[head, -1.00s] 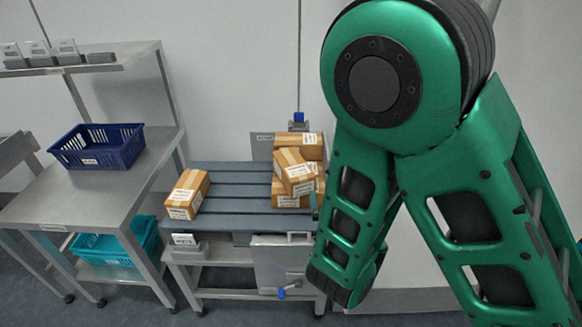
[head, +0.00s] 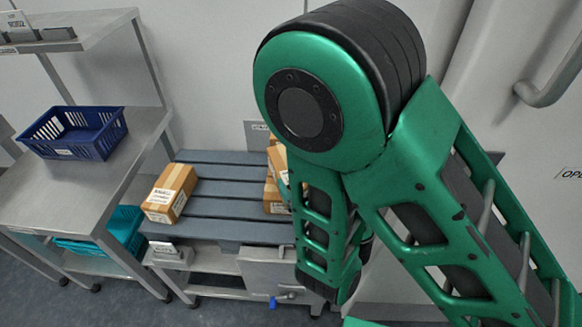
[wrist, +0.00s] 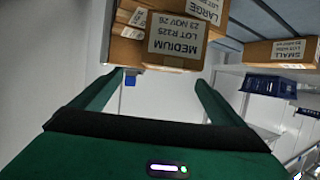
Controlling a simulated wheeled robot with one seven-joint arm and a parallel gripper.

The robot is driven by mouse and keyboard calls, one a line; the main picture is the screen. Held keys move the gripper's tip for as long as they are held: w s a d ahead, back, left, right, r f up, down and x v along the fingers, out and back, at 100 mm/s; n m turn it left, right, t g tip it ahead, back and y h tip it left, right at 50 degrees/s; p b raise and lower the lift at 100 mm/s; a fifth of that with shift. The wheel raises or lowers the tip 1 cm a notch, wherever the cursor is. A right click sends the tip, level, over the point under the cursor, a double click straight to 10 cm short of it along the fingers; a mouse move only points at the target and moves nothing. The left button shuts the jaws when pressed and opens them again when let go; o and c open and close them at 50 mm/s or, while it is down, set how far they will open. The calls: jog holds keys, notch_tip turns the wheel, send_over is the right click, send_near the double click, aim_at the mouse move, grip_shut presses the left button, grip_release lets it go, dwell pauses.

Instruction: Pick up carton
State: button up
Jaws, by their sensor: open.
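Brown cartons lie on a slatted grey platform (head: 225,188). One carton (head: 170,192) sits alone at the left. A stack of cartons (head: 276,198) at the right is mostly hidden behind my arm in the head view. In the wrist view a carton labelled MEDIUM (wrist: 176,38) is ahead of my gripper (wrist: 161,80), just past its fingertips. A carton labelled LARGE (wrist: 206,10) is beside it. A carton labelled SMALL (wrist: 282,52) is apart at the right. My gripper is open with nothing between its fingers. Its fingers are hidden in the head view.
A steel table (head: 75,185) stands left of the platform, with a blue basket (head: 72,132) on top and a teal basket (head: 122,229) below. A shelf (head: 85,32) is above it. A door handle (head: 549,82) shows at the right.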

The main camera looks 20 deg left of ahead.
jog(key=x, duration=0.5)
jog(key=shift+a, duration=0.35)
jog(key=shift+s+a+x, duration=0.1)
jog(key=shift+a+x, duration=0.05)
jog(key=shift+x, duration=1.2)
jog(key=shift+s+a+x, duration=0.15)
jog(key=shift+x, duration=1.2)
jog(key=shift+f, duration=0.1)
jog(key=shift+c, duration=0.4)
jog(key=c, duration=1.5)
jog(key=shift+c, duration=1.2)
